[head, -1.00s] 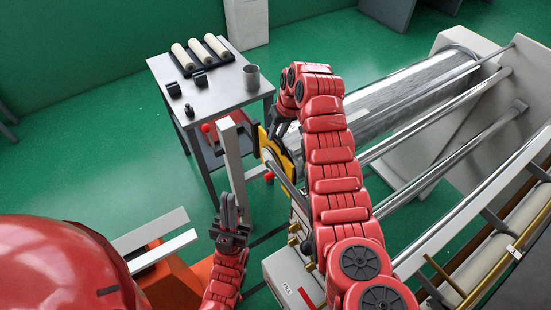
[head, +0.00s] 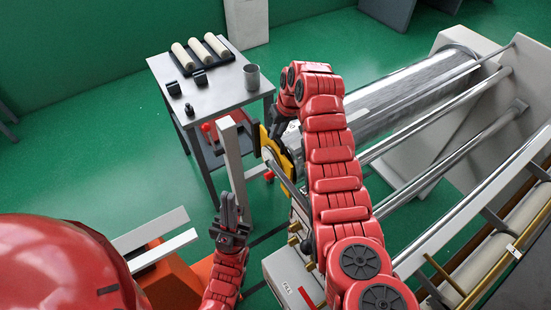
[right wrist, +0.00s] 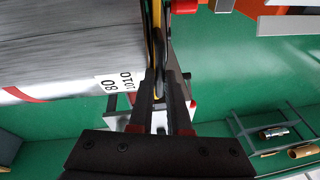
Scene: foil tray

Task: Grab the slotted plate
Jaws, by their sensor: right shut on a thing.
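The slotted plate (head: 268,147) is a yellow plate at the near left end of the big silver roll (head: 400,98). It stands edge-on in the right wrist view (right wrist: 157,35), beside the end of the roll. My right gripper (right wrist: 163,88) is shut on the plate, its dark fingers on either side of the thin edge. In the head view my right arm hides part of the plate and the roll. My left gripper (head: 229,200) is empty, its fingers together and pointing up, left of the machine and apart from the plate.
A grey side table (head: 222,95) holds several cream rolls on a black rack, dark blocks and a metal cup (head: 252,76). A grey upright post (head: 234,165) stands between table and machine. Metal bars run along the machine at right. Green floor lies open at left.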

